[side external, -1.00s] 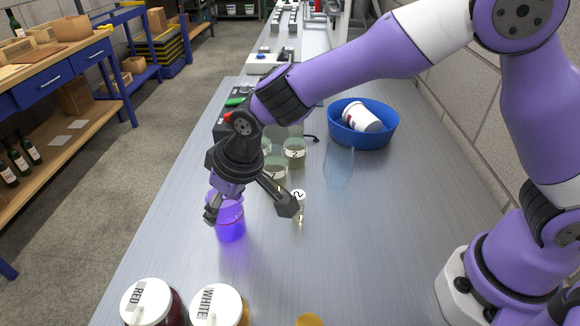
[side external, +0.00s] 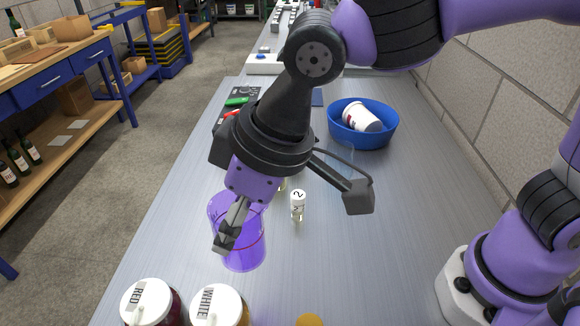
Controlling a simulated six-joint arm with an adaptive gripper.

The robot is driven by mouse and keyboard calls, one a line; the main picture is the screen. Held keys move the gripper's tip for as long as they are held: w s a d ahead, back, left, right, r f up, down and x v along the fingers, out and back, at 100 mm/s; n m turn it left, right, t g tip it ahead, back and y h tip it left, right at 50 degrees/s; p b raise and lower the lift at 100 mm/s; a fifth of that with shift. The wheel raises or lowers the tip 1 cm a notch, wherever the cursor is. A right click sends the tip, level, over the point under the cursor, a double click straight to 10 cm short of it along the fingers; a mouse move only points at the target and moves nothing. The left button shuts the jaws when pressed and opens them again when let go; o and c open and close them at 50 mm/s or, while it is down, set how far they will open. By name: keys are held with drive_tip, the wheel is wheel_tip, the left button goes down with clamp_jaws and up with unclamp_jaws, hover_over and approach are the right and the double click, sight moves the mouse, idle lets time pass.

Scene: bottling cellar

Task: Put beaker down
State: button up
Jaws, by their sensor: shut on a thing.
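The beaker (side external: 243,250) is a clear vessel with a purple tint, left of the middle of the bench. It leans slightly, and I cannot tell whether its base touches the bench. My gripper (side external: 292,218) is shut on the beaker. The gripper body hides part of the beaker's rim and the bench behind.
A small vial with a white cap marked 2 (side external: 298,203) stands right of the beaker. Jars marked RED (side external: 148,300) and WHITE (side external: 216,306) stand in front. A blue tub (side external: 380,137) holding a white container (side external: 362,118) is at the back right.

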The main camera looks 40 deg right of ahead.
drive_tip(key=s+d+n+g+y, duration=0.1)
drive_tip(key=s+d+n+g, duration=0.25)
drive_tip(key=s+n, duration=0.45)
drive_tip(key=s+d+n+g, duration=0.3)
drive_tip(key=s+d+n, duration=0.2)
drive_tip(key=s+n, duration=0.25)
drive_tip(key=shift+n+t, duration=0.25)
drive_tip(key=shift+n, duration=0.5)
drive_tip(key=shift+w+d+f, duration=0.95)
drive_tip(key=shift+w+f, duration=0.65)
drive_tip(key=shift+f, duration=0.15)
drive_tip(key=shift+w+d+f, duration=1)
drive_tip(key=shift+w+f, duration=0.55)
drive_tip(key=shift+f, duration=0.25)
drive_tip(key=shift+w+d+f, duration=0.95)
drive_tip(key=shift+w+f, duration=0.65)
drive_tip(key=shift+f, duration=0.15)
drive_tip(key=shift+f, duration=0.2)
drive_tip(key=o, duration=1.2)
drive_tip(key=shift+c, duration=0.2)
drive_tip(key=shift+r, duration=0.1)
